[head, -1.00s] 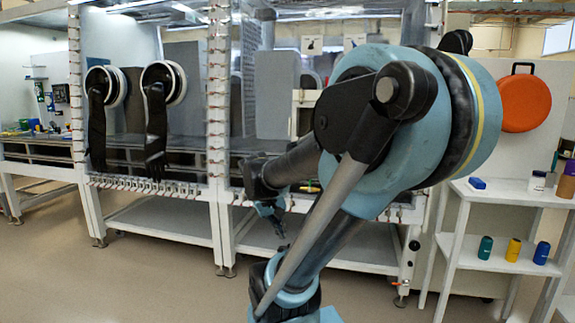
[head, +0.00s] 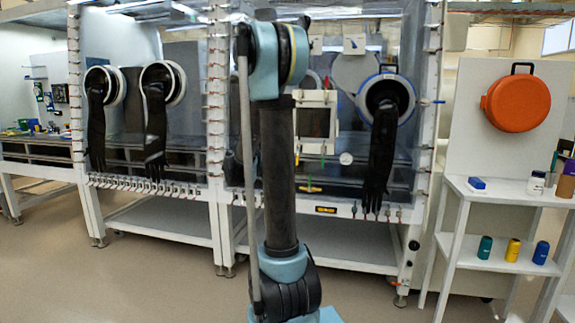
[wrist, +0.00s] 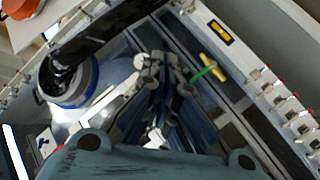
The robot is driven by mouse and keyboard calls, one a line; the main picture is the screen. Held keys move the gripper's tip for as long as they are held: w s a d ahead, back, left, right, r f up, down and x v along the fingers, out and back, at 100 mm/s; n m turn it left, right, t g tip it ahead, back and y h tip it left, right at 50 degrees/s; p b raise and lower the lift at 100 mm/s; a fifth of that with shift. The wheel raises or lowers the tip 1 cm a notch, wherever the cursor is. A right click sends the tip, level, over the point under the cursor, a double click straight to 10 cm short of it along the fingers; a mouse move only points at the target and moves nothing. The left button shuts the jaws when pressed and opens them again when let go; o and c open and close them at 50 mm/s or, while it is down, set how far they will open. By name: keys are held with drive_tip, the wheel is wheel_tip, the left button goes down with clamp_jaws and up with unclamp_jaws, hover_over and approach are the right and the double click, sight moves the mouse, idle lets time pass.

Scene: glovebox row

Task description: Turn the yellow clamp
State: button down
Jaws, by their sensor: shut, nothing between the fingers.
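The yellow clamp (wrist: 215,68) shows in the wrist view as a short yellow bar with a green stem, on the front of the glovebox beside a dark rail. In the head view it is a small yellow bar (head: 310,189) low on the right glovebox front, just right of my arm. My gripper (wrist: 164,62) is shut and empty in the wrist view. Its fingertips are left of the clamp in the picture, with a visible gap; I cannot tell the depth. My gripper is hidden behind my arm in the head view.
A blue-ringed glove port (head: 386,100) with a hanging black glove (head: 380,155) is right of the clamp. A black and yellow label (head: 326,210) and a row of small fasteners (wrist: 283,100) are on the frame. A white shelf (head: 500,195) stands at right.

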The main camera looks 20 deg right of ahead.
drive_tip(key=w+a+f+m+t+h, duration=0.1)
drive_tip(key=w+a+f+m+h, duration=0.15)
drive_tip(key=w+h, duration=0.45)
drive_tip(key=w+a+f+m+t+h, duration=0.1)
drive_tip(key=w+a+m+t+h, duration=0.15)
drive_tip(key=w, duration=0.85)
drive_tip(key=w+d+r, duration=0.1)
drive_tip(key=d+r, duration=0.2)
drive_tip(key=d, duration=0.9)
drive_tip(key=shift+w+d+r+n+g, duration=0.15)
drive_tip(key=shift+w+r+n+g, duration=0.1)
drive_tip(key=shift+n+g, duration=0.2)
